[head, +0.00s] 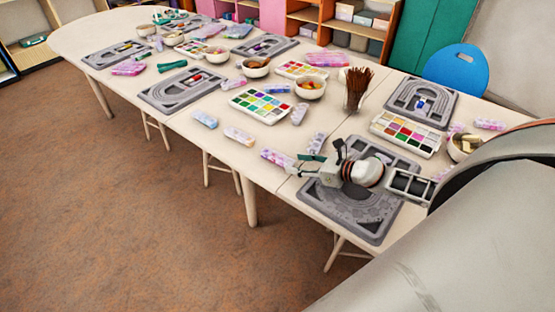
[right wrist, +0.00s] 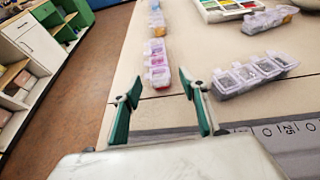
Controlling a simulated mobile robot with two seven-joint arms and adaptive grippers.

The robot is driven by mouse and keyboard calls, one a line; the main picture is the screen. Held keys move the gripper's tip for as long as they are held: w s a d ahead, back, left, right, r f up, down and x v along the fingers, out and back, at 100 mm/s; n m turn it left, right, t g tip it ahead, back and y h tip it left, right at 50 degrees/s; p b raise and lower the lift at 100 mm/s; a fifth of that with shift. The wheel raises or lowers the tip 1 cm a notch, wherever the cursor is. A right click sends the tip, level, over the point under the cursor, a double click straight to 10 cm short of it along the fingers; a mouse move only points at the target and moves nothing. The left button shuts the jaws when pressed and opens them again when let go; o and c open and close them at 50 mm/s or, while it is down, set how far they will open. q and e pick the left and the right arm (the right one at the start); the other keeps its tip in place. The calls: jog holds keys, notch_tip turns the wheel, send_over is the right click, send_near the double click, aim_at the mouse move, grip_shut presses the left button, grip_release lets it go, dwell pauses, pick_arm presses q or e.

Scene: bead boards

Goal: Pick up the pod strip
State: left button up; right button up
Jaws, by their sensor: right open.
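Several pod strips lie on the table, and I cannot tell which one the task names. One pink and purple pod strip (head: 278,158) lies near the front edge, just beyond my right gripper (head: 319,158). In the right wrist view this strip (right wrist: 157,64) appears ahead of the gap between the green fingertips of the gripper (right wrist: 161,84). A grey-lilac pod strip (head: 316,143) lies beside the gripper; it also shows in the right wrist view (right wrist: 254,75). My right gripper is open and empty above a grey bead board (head: 350,212). My left gripper is out of view.
More pod strips (head: 239,135) lie along the front edge. A paint-like bead tray (head: 260,106), a cup of brown sticks (head: 356,90) and bowls (head: 310,88) stand farther back. A blue chair (head: 457,70) is behind the table. Bare tabletop surrounds the nearest strips.

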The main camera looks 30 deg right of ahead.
aim_at(292, 163)
jog(key=shift+x, duration=1.8)
jog(key=shift+a, duration=0.1)
jog(key=c, duration=1)
